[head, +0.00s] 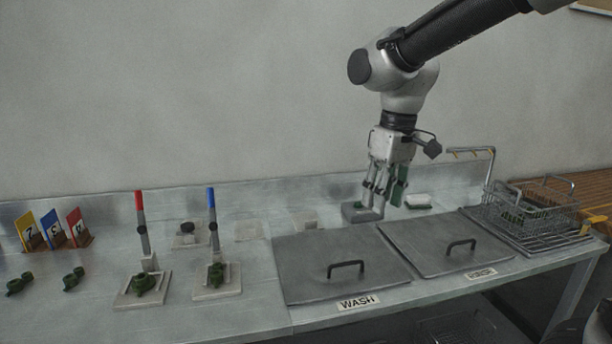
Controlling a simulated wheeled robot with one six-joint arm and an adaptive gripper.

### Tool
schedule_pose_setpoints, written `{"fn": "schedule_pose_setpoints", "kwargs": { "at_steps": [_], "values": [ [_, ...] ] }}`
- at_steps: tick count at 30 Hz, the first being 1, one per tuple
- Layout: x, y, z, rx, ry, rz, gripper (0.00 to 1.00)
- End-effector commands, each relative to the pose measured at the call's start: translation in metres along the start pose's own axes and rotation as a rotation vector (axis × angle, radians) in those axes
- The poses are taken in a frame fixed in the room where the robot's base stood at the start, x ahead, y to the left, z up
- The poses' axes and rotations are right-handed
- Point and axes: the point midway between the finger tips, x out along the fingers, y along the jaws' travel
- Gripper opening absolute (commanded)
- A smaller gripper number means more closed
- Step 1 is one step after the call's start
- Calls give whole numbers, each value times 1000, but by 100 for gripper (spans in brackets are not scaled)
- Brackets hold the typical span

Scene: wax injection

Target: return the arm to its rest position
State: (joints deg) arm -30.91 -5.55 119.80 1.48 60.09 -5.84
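My arm reaches in from the upper right, and my gripper (384,203) points down above the back of the steel counter, behind the lids. Its two fingers stand apart with a gap between them, and I see nothing clearly held there. Green surfaces show along the fingers; I cannot tell whether they are pads or something behind. A grey block (360,214) with a small green piece on it sits just below and left of the fingertips. I cannot tell whether they touch.
The WASH lid (310,275) and a second lid (450,238) are closed, with raised handles. A wire basket (530,215) stands right. Two fixtures with a red handle (139,201) and a blue handle (211,200) stand left, near numbered cards (53,230). Above the counter is free room.

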Motion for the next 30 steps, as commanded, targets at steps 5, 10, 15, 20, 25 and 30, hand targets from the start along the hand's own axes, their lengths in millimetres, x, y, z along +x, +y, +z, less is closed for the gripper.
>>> {"fn": "schedule_pose_setpoints", "kwargs": {
  "at_steps": [5,10,15,20,25,30],
  "values": [
    [-1,47,128,302,78,46,38],
    [0,60,216,465,152,94,38],
    [-23,71,245,580,262,148,38],
    [-26,75,251,615,273,160,38],
    [-26,75,251,615,273,160,38],
    [-26,75,251,615,273,160,38]
  ]
}}
